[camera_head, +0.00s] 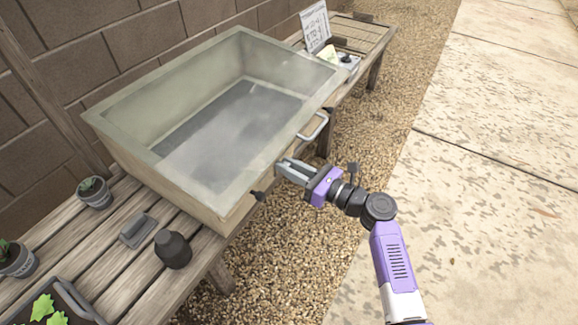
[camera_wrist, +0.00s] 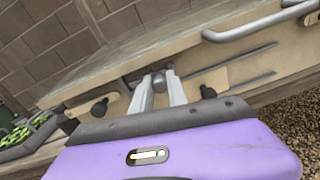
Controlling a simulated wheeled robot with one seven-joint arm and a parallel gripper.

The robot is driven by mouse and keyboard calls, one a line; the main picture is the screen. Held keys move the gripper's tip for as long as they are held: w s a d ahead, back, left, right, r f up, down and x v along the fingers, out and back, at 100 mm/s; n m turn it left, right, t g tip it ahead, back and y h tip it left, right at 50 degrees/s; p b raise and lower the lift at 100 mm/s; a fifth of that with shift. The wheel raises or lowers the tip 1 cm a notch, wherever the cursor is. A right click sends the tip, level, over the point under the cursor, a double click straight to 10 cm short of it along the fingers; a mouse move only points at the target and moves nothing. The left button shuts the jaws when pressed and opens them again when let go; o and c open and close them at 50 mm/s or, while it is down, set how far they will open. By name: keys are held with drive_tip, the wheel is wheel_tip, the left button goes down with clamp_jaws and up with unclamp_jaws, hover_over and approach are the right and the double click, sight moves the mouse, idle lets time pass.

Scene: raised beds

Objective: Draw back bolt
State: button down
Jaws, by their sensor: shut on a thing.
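My gripper (camera_head: 283,168) is at the front face of a large pale wooden box (camera_head: 225,213) with a grey, glassy inside. In the wrist view, the two grey fingers of my gripper (camera_wrist: 160,88) are closed on a grey knob (camera_wrist: 159,75) on the box's front, which I take to be the bolt's knob. A dark rod shows behind the fingertips. In the head view the fingers hide this knob. A dark knob (camera_head: 258,195) sticks out to the left of my gripper; in the wrist view dark knobs flank it on the left (camera_wrist: 99,107) and right (camera_wrist: 207,92).
A metal bar handle (camera_head: 315,127) is on the box's front, right of my gripper. The slatted wooden bench (camera_head: 120,268) holds potted plants (camera_head: 94,192), a dark bottle-like object (camera_head: 172,248) and a grey block (camera_head: 138,230). Gravel (camera_head: 290,255) and open paving (camera_head: 480,210) lie in front.

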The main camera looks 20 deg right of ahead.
drive_tip(key=shift+d, duration=0.1)
drive_tip(key=shift+w+d, duration=0.6)
drive_tip(key=shift+d, duration=0.2)
drive_tip(key=shift+w+d, duration=0.55)
drive_tip(key=shift+d, duration=0.2)
drive_tip(key=c, duration=1.3)
unclamp_jaws()
drive_tip(key=shift+d, duration=0.1)
drive_tip(key=shift+c, duration=0.2)
